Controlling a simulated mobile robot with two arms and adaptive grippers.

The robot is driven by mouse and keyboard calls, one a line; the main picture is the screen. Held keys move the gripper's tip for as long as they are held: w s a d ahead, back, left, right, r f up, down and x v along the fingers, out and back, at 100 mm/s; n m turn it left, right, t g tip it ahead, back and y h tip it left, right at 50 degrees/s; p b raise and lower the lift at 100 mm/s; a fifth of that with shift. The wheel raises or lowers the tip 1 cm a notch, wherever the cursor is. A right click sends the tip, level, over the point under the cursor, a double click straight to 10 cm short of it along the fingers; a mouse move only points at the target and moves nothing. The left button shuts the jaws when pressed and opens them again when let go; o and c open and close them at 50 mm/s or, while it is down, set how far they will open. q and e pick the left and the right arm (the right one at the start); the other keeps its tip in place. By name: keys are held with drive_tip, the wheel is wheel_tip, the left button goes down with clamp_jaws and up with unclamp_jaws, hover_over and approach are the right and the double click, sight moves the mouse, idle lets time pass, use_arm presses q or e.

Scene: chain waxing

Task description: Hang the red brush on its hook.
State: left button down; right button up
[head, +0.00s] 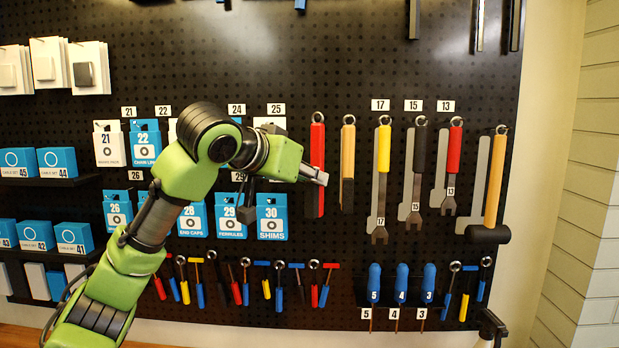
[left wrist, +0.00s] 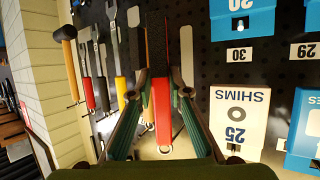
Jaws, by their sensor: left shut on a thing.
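The red brush (head: 317,145) is upright against the black pegboard, its red handle upward, with its top end at a hook (head: 318,117). My left gripper (head: 320,178) reaches it from the left at the lower part of the handle. In the left wrist view, which is turned upside down, the red handle (left wrist: 162,110) lies between the two fingers of my left gripper (left wrist: 161,85), shut on it. The handle's end is close to the board and the hook; I cannot tell whether the loop is over the hook. A dark part at the bottom right of the head view may be my right gripper (head: 490,326), mostly cut off.
A wooden-handled tool (head: 348,150) hangs just right of the brush, followed by wrenches (head: 383,150) and a mallet (head: 494,180). A shims box (head: 271,215) and other boxes hang to the left. Small keys and blue-handled drivers (head: 374,283) hang below.

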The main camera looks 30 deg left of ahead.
use_arm(q)
drive_tip(key=w, duration=0.1)
drive_tip(key=w+a+p, duration=0.1)
drive_tip(key=w+a, duration=0.1)
drive_tip(key=w, duration=0.1)
drive_tip(key=shift+w+f+p, duration=0.1)
drive_tip(key=shift+f+p, duration=0.1)
drive_tip(key=shift+p, duration=0.2)
idle(0.9)
drive_tip(key=c, duration=1.8)
unclamp_jaws()
drive_tip(key=shift+p+v, duration=0.45)
drive_tip(key=shift+v, duration=4.1)
